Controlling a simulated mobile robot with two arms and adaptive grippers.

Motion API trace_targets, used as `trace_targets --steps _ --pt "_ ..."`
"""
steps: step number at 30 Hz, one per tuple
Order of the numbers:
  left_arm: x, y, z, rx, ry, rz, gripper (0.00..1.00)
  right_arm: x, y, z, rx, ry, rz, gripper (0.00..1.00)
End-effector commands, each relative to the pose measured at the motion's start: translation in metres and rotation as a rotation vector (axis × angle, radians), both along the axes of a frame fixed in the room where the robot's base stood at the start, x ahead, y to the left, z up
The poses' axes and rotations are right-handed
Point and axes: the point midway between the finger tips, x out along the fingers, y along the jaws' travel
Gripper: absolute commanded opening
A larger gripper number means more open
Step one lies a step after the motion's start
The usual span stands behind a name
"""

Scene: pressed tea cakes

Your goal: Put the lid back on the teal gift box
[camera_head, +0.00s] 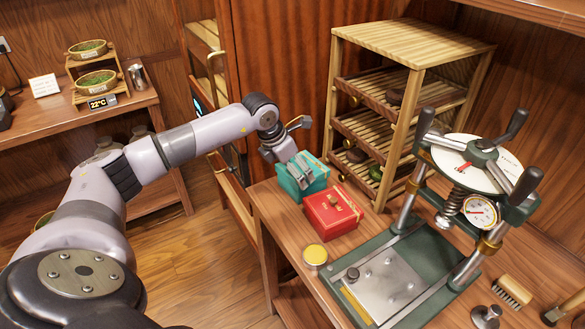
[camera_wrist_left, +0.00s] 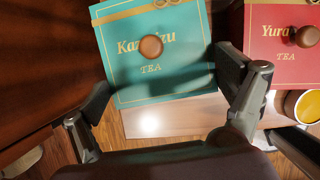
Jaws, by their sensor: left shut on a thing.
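The teal gift box (camera_head: 318,187) stands at the back left of the work table. My left gripper (camera_head: 300,172) is over it and hides part of its top. In the left wrist view the teal lid (camera_wrist_left: 190,65) shows gold lettering, a gold cord and a round brown knob (camera_wrist_left: 151,47). The left gripper's fingers (camera_wrist_left: 165,85) are spread across the lid's width and shut on its sides. The lid is at or just above the top of the box; whether it is seated I cannot tell. My right gripper is not in view.
A red gift box (camera_head: 333,212) stands close in front and to the right. A yellow-topped tin (camera_head: 315,254) sits near the table's left edge. A green press (camera_head: 385,270) fills the right side. A wooden rack (camera_head: 400,50) stands behind.

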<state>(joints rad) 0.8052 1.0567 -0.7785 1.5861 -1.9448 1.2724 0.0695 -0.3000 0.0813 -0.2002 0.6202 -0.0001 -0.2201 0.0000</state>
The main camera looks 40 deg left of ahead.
Motion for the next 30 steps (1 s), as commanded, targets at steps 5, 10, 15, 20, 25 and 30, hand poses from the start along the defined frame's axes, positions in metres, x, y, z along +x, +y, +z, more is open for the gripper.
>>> trace_targets --steps 5,10,15,20,25,30 --pt "0.0001 0.0000 -0.0017 0.000 0.000 0.000 0.78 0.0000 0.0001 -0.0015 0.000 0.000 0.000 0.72" --pt "0.0001 -0.0001 -0.0016 0.000 0.000 0.000 0.78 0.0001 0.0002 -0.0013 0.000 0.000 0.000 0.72" --pt "0.0001 -0.0001 -0.0016 0.000 0.000 0.000 0.94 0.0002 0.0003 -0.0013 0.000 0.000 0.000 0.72" --pt "0.0000 -0.0001 -0.0015 0.000 0.000 0.000 1.00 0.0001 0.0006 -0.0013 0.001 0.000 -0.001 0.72" --pt "0.0000 -0.0001 -0.0015 0.000 0.000 0.000 1.00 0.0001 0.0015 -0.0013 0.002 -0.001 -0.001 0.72" --pt "0.0000 -0.0001 -0.0015 0.000 0.000 0.000 1.00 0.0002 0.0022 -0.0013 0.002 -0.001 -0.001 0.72"
